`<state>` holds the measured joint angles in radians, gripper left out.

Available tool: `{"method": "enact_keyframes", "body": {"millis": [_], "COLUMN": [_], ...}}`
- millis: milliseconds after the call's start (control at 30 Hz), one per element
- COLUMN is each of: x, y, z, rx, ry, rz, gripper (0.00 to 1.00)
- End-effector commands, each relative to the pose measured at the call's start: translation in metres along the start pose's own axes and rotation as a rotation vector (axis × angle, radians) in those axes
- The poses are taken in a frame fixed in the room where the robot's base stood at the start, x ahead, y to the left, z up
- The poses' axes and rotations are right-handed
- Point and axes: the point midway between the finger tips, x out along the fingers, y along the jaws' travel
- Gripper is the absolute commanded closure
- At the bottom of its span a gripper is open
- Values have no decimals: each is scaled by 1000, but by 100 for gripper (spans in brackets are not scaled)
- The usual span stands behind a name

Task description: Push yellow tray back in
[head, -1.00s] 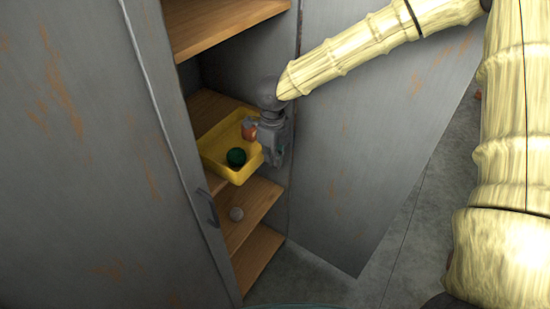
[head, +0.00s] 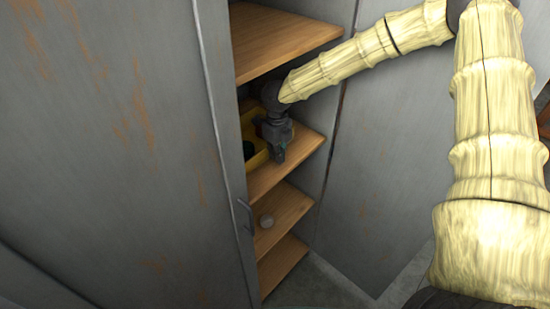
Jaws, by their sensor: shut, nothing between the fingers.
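The yellow tray (head: 258,160) sits on a middle wooden shelf (head: 290,163) inside the grey cabinet. Its near edge is behind the shelf's front edge, with bare wood in front. The left cabinet door and my gripper hide much of it. A dark green skein (head: 248,149) shows partly inside the tray. My gripper (head: 279,156) is shut and empty, pointing down at the tray's near right side. I cannot tell whether it touches the tray.
The left door (head: 120,150) with its dark handle (head: 245,217) covers the shelves' left side. Another shelf (head: 275,42) is close above my wrist. The right door (head: 385,190) stands open.

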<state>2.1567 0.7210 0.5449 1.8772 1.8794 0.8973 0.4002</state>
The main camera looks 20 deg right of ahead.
Motion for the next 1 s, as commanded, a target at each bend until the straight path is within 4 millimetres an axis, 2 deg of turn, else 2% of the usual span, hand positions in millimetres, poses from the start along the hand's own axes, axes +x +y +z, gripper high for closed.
{"method": "enact_keyframes", "body": {"millis": [200, 667, 833, 1000], "x": [0, 0, 0, 1], "y": [2, 2, 2, 3], "z": [13, 14, 7, -12], "rx": [-2, -3, -3, -5], "ry": [-1, -1, -1, 0], "rz": [1, 1, 1, 1], "gripper": [100, 100, 100, 100]}}
